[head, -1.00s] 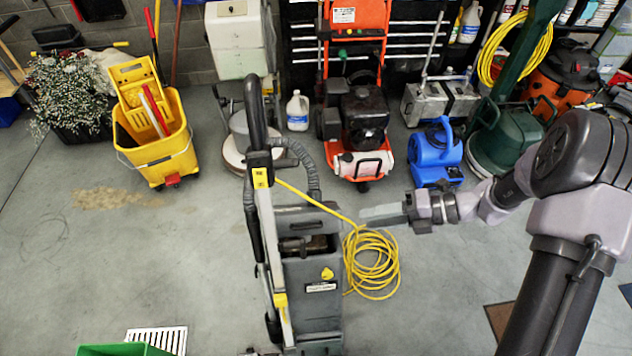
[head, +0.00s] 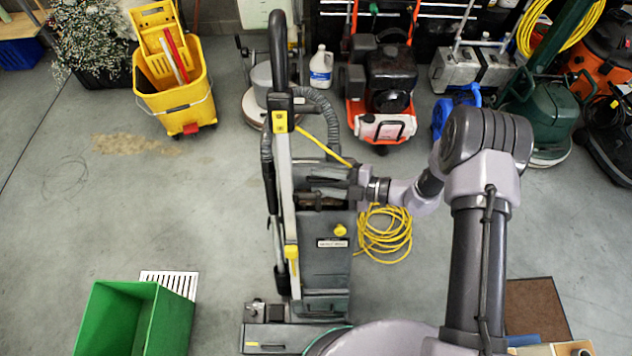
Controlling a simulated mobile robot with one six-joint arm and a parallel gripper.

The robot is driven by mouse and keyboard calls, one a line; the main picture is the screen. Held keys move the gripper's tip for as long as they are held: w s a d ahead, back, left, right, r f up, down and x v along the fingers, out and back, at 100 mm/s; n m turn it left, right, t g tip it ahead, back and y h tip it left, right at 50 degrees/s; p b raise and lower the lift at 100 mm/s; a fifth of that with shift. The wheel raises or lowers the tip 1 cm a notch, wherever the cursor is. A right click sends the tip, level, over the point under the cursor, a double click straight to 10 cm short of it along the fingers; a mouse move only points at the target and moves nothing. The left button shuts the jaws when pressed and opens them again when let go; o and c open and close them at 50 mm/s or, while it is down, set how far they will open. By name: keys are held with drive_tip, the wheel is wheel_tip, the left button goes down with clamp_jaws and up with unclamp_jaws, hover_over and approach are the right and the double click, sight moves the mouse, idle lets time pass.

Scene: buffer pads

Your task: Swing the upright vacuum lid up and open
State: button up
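The upright vacuum (head: 325,262) stands upright in the middle of the floor, grey-black, with a tall handle (head: 278,70) on its left and a yellow knob on its front. The dark lid area (head: 295,186) is at the top of its body, above a recess with something brownish inside. My gripper (head: 322,183) reaches in from the right, at the top of the vacuum body. Its two grey fingers point left with a gap between them. They partly cover the lid area, and I cannot tell whether they touch it.
A coiled yellow cord (head: 385,235) lies right of the vacuum. A green bin (head: 170,325) and a floor grate stand front left. A yellow mop bucket (head: 180,100), white jug (head: 321,68) and orange machine (head: 382,125) stand behind.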

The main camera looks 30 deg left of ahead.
drive_tip(key=shift+x, duration=0.9)
clamp_jaws()
idle(0.8)
